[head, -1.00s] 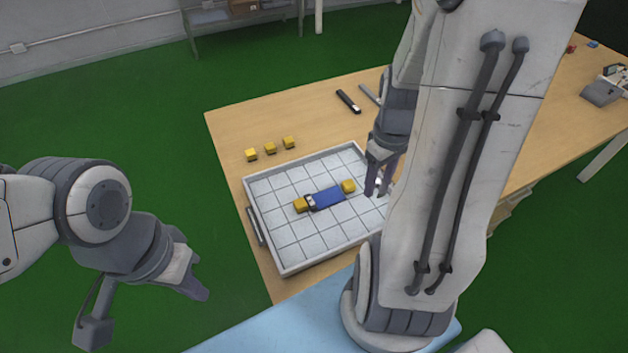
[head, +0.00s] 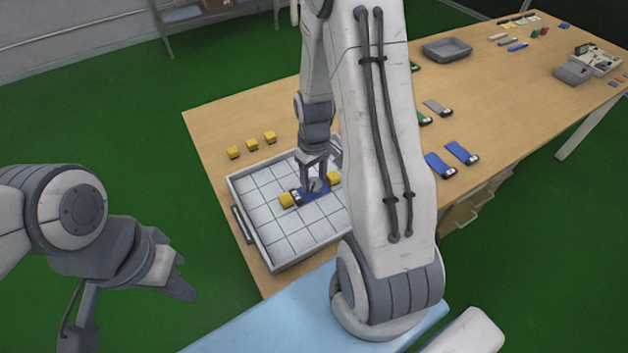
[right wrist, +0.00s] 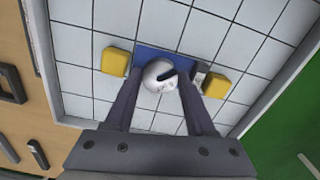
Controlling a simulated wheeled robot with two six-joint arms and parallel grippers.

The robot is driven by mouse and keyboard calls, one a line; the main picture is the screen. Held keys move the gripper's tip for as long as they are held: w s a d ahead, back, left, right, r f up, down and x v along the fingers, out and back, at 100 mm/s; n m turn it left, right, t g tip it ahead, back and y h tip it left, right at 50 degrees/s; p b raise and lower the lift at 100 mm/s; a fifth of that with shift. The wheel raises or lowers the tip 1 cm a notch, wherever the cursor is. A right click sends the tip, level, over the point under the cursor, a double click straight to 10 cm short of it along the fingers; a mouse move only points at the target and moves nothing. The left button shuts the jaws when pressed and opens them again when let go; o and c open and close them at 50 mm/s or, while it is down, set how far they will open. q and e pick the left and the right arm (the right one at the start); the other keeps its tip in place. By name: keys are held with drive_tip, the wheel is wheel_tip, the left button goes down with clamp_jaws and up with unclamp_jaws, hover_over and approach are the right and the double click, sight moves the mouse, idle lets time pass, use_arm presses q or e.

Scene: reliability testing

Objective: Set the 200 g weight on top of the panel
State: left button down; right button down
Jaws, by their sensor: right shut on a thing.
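The blue panel (head: 324,194) lies across two yellow blocks in the gridded tray and has a dark and white end piece on its left. One yellow block (head: 287,200) is at its left end and the other (head: 334,178) at its right. My right gripper (head: 315,186) is over the panel, shut on the round, pale 200 g weight (right wrist: 159,75). In the right wrist view the weight covers the middle of the blue panel (right wrist: 145,54); whether they touch I cannot tell. My left gripper (head: 182,277) hangs off the table's left side; its finger gap is unclear.
The white tray (head: 272,266) has raised walls around the panel. Several loose yellow blocks (head: 251,144) sit behind it. My right arm hides part of the tray's right side.

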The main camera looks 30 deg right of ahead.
drive_tip(key=shift+f, duration=0.4)
drive_tip(key=shift+f, duration=0.1)
drive_tip(key=c, duration=0.5)
unclamp_jaws()
